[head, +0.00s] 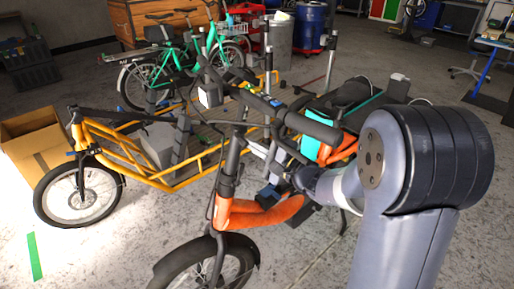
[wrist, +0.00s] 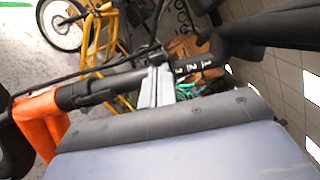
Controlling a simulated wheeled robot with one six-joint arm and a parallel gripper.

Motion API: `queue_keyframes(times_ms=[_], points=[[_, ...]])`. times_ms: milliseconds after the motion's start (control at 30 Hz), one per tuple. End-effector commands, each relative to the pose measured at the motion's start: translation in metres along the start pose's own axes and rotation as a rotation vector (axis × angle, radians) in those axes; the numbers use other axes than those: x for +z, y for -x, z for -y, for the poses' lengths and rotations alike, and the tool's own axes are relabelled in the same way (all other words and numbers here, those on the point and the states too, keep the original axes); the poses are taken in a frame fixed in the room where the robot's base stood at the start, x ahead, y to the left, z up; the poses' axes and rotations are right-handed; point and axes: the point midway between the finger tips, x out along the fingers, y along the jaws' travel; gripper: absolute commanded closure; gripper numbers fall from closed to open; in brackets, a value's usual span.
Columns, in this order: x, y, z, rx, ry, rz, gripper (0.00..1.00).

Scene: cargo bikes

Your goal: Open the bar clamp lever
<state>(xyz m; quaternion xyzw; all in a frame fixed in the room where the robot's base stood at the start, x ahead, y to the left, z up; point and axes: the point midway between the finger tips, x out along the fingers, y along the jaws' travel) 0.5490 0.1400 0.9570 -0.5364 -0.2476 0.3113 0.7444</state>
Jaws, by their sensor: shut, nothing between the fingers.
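The orange bike's dark handlebar (head: 310,127) crosses the middle of the head view, above a dark upright stem (head: 231,165). In the wrist view the dark stem tube (wrist: 105,88) comes in from the left, and a black bar with white marks (wrist: 195,65) lies beyond my fingers. I cannot pick out the bar clamp lever in either view; it may be hidden behind my fingers. My gripper (wrist: 155,86) shows as two pale grey fingers, shut and empty, tips close to the bar. Whether they touch it I cannot tell.
The orange front frame tube (head: 262,212) and front wheel (head: 205,265) stand below the handlebar. A yellow cargo bike (head: 135,155) stands behind left, beside a cardboard box (head: 32,140). A black saddle (head: 350,92) is near my arm.

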Motion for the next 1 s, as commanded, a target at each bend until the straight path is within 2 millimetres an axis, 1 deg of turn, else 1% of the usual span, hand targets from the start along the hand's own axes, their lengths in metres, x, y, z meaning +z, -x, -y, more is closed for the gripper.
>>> queue_keyframes(times_ms=[33, 167, 300, 500, 833, 1000], points=[[0.002, 0.0, -0.004, -0.003, 0.004, 0.003, 1.0], [0.008, -0.002, -0.005, -0.003, 0.004, 0.003, 1.0], [0.014, -0.004, -0.004, -0.002, 0.003, 0.003, 1.0], [0.017, -0.004, -0.001, 0.0, 0.001, 0.001, 1.0], [0.016, -0.004, -0.001, -0.001, 0.001, 0.0, 1.0], [0.005, -0.001, -0.006, -0.001, 0.001, 0.0, 1.0]])
